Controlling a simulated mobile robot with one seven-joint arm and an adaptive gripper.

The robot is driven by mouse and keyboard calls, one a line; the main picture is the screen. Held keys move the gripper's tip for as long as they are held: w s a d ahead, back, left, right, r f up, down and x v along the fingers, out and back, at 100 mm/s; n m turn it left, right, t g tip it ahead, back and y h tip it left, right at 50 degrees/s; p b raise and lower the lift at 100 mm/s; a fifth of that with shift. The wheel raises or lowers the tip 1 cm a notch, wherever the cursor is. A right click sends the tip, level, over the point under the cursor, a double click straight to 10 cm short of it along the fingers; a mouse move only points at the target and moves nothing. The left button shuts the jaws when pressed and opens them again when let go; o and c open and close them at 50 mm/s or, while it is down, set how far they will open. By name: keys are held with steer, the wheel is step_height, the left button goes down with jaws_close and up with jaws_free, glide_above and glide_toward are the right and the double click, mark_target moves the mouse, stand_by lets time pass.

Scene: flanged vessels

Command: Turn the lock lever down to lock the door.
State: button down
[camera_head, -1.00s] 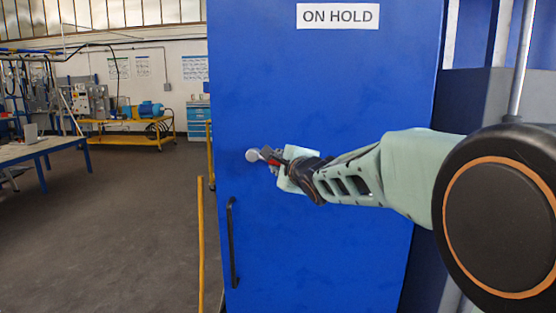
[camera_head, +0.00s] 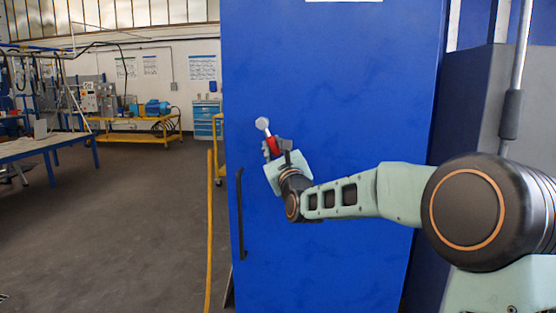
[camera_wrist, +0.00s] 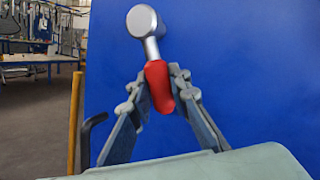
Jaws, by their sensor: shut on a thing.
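The lock lever has a round silver hub and a red grip (camera_head: 272,145). It sits on the blue door (camera_head: 330,90), above the black door handle (camera_head: 239,215). The lever tilts steeply down to the right from its hub. In the wrist view the red grip (camera_wrist: 159,86) lies between the two fingers of my gripper (camera_wrist: 160,92). My gripper (camera_head: 275,150) is shut on the red grip, coming from below right. The fingers hide part of the grip in the head view.
A yellow post (camera_head: 209,230) stands left of the door. A table (camera_head: 40,148) and a yellow bench with a blue motor (camera_head: 157,108) are far left. The floor between is clear. A grey panel (camera_head: 480,100) stands right of the door.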

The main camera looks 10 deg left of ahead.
steer(key=a+m+t+b, duration=0.1)
steer(key=m+b, duration=0.1)
steer(key=b, duration=0.1)
steer(key=a+m+h+b, duration=0.1)
steer(key=m+b, duration=0.1)
steer(key=b, duration=0.1)
steer(key=a+m+t+h+b, duration=0.1)
steer(key=m+b, duration=0.1)
steer(key=b, duration=0.1)
steer(key=shift+f+t, duration=0.3)
steer(key=shift+m, duration=0.4)
steer(key=shift+r, duration=0.25)
steer(key=c, duration=1.8)
jaws_free()
steer(key=shift+f, duration=0.1)
steer(key=shift+o, duration=0.2)
steer(key=shift+f, duration=0.15)
steer(key=shift+s+f, duration=0.1)
steer(key=shift+s, duration=0.15)
steer(key=v, duration=1.1)
steer(key=shift+s, duration=0.2)
